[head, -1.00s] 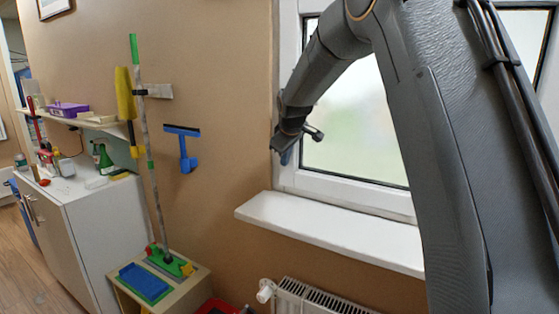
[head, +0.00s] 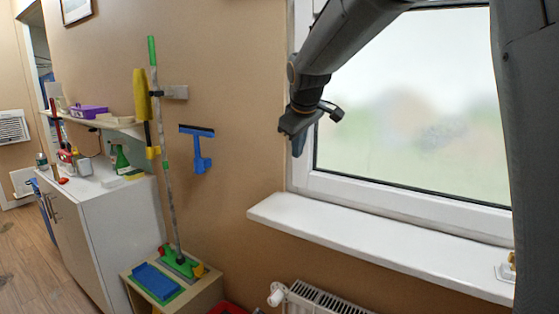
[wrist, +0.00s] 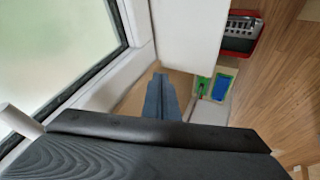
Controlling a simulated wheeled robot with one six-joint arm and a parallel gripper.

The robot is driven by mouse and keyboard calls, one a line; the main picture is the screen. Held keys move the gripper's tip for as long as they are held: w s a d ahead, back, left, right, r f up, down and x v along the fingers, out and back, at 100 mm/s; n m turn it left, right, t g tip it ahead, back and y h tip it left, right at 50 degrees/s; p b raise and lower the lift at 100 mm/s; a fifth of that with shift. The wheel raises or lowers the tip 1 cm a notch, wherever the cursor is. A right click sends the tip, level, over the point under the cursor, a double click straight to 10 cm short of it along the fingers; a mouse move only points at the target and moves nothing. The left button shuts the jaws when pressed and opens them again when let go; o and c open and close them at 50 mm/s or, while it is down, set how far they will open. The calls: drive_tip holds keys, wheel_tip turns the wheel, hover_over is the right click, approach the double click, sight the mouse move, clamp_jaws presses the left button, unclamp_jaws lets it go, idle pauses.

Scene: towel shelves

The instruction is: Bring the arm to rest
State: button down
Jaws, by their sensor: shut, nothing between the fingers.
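My gripper (head: 297,143) hangs at the end of my arm in front of the left edge of the window, above the white sill. It points down and is small in the head view. In the wrist view my gripper (wrist: 160,95) shows as dark fingers closed together, with nothing held between them. The fingers are apart from the sill and the wall.
A white window sill (head: 370,240) lies below my gripper, with a radiator (head: 325,298) under it. A white cabinet (head: 120,220) stands at left.

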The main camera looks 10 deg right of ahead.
drive_tip(key=s+d+f+m+g, duration=0.2)
drive_tip(key=s+f, duration=0.6)
drive_tip(key=s, duration=0.3)
drive_tip(key=s+d+f+m+g, duration=0.2)
drive_tip(key=s+f+m, duration=0.1)
drive_tip(key=s+f, duration=0.6)
drive_tip(key=s+d+f+m+g, duration=0.2)
drive_tip(key=s+f, duration=0.7)
drive_tip(key=s, duration=0.6)
drive_tip(key=shift+s+m, duration=0.2)
drive_tip(key=shift+m, duration=0.5)
drive_tip(key=shift+w+f, duration=0.1)
drive_tip(key=shift+w, duration=0.35)
drive_tip(key=c, duration=2.5)
unclamp_jaws()
drive_tip(key=shift+d, duration=0.1)
